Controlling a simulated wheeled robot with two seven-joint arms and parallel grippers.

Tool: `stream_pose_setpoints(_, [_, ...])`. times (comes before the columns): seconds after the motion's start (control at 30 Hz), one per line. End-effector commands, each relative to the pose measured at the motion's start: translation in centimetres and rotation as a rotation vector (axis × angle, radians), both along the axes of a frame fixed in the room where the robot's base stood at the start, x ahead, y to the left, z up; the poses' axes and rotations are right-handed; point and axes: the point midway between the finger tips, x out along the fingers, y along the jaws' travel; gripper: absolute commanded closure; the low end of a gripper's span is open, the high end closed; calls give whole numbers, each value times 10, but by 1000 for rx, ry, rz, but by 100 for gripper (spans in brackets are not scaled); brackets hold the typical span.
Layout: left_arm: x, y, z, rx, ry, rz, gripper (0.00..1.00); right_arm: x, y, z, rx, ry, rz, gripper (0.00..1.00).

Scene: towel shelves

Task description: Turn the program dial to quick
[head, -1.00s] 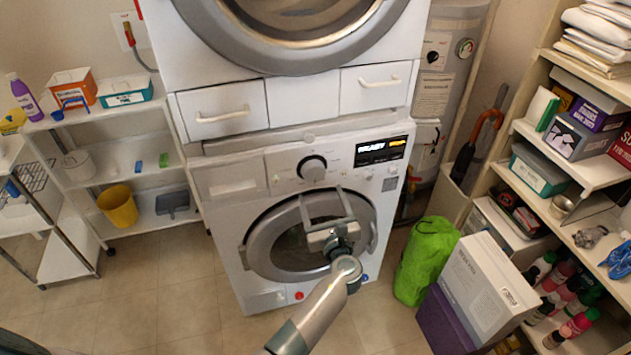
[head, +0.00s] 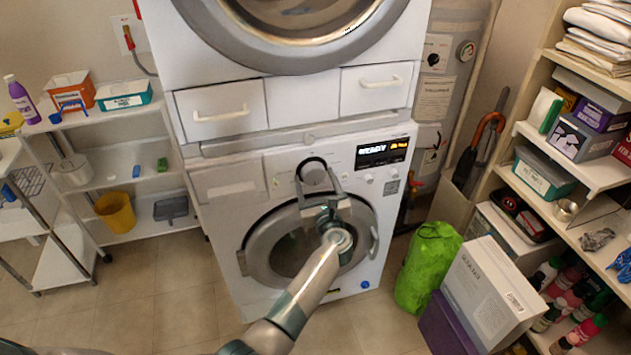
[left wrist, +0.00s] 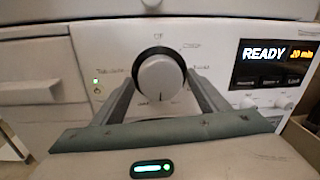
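The program dial (head: 313,173) is a round dark-rimmed knob with a pale face on the white washer's control panel. In the left wrist view the dial (left wrist: 161,77) sits between my two fingertips, with small printed labels around it, mostly too blurred to read. A short dark mark shows near the bottom of its face. My left gripper (head: 316,178) is open, one finger on each side of the dial; it also shows in the left wrist view (left wrist: 162,85). I cannot tell whether the fingers touch it. My right gripper is not in view.
The washer display (head: 381,152) reads READY and, in the left wrist view, 20 min. The round washer door (head: 262,250) is below the dial. A dryer (head: 302,98) stands above. A green bag (head: 428,265) and white box (head: 487,290) stand right of the washer.

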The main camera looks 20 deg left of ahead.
Motion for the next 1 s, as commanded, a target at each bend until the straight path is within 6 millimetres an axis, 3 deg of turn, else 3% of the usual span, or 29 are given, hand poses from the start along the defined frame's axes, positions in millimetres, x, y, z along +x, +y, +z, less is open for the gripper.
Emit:
stream_pose_setpoints(0.03, [0, 0, 0, 0, 0, 0, 46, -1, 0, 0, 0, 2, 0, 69])
stream_pose_setpoints(0.13, [0, 0, 0, 0, 0, 0, 68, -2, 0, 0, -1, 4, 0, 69])
stream_pose_setpoints(0.4, [0, 0, 3, 32, 22, 0, 68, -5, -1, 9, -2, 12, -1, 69])
stream_pose_setpoints(0.63, [0, 0, 5, 156, 108, -1, 68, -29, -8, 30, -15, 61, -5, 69])
stream_pose_setpoints(1.0, [-1, 0, -1, 235, 160, -1, 68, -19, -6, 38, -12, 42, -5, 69])
